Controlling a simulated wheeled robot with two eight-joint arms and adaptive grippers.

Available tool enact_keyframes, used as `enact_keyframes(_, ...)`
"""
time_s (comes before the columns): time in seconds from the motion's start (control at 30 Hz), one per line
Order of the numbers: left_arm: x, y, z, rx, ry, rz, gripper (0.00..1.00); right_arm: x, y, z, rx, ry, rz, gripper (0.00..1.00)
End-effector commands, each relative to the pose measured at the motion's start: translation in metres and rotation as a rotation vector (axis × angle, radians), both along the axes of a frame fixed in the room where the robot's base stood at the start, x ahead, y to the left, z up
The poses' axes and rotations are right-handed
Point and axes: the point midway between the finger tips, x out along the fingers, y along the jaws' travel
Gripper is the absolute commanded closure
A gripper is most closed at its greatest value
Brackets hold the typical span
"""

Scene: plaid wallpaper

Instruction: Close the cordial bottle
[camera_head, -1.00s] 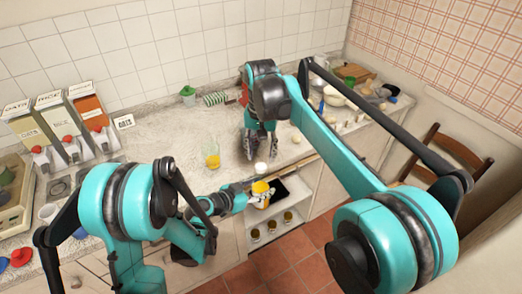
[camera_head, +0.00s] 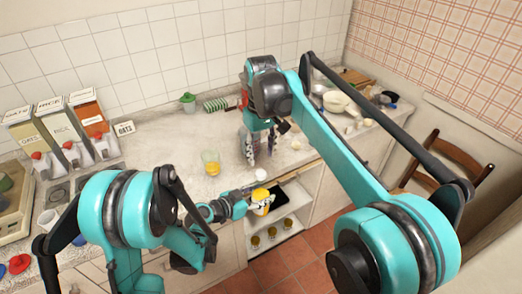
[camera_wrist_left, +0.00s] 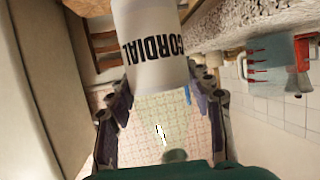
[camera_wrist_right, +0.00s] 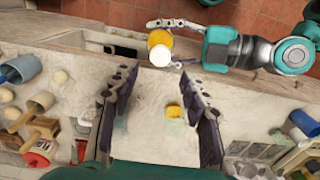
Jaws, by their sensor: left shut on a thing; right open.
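My left gripper (camera_head: 258,203) is shut on the cordial bottle (camera_head: 261,196), which shows yellow-orange at the counter's front edge. In the left wrist view its white label (camera_wrist_left: 154,42) reads CORDIAL, between my fingers. A small white round piece (camera_head: 261,175) is just behind the bottle in the head view. In the right wrist view this white piece (camera_wrist_right: 160,55) overlaps the orange bottle (camera_wrist_right: 158,38). I cannot tell whether it sits on the bottle. My right gripper (camera_wrist_right: 160,100) is open and empty over the counter, pointing down, behind the bottle in the head view.
A glass with orange drink (camera_head: 211,163) stands on the counter, left of my right gripper. An open cabinet (camera_head: 285,222) with several yellow jars is below the counter edge. Cereal dispensers (camera_head: 65,132) stand at left. Bowls and dishes (camera_head: 340,102) crowd the right end. The middle counter is mostly clear.

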Motion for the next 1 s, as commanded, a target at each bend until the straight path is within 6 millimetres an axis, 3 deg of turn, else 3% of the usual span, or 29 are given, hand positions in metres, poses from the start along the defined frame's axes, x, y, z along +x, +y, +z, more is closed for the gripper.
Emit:
enact_keyframes(0.4,0.000,0.000,0.000,-0.001,0.000,0.000,1.00,0.000,0.000,-0.060,0.000,0.000,-0.001,0.55)
enact_keyframes(0.6,0.000,0.000,0.000,-0.001,0.000,0.000,1.00,-0.001,0.000,-0.073,0.000,0.000,-0.001,0.55)
enact_keyframes(0.87,0.000,0.000,0.000,-0.001,0.000,0.000,1.00,-0.001,0.000,-0.074,0.000,0.000,-0.001,0.55)
enact_keyframes(1.0,0.000,0.000,0.000,-0.001,0.000,0.000,1.00,-0.001,0.000,-0.074,0.000,0.000,-0.001,0.86)
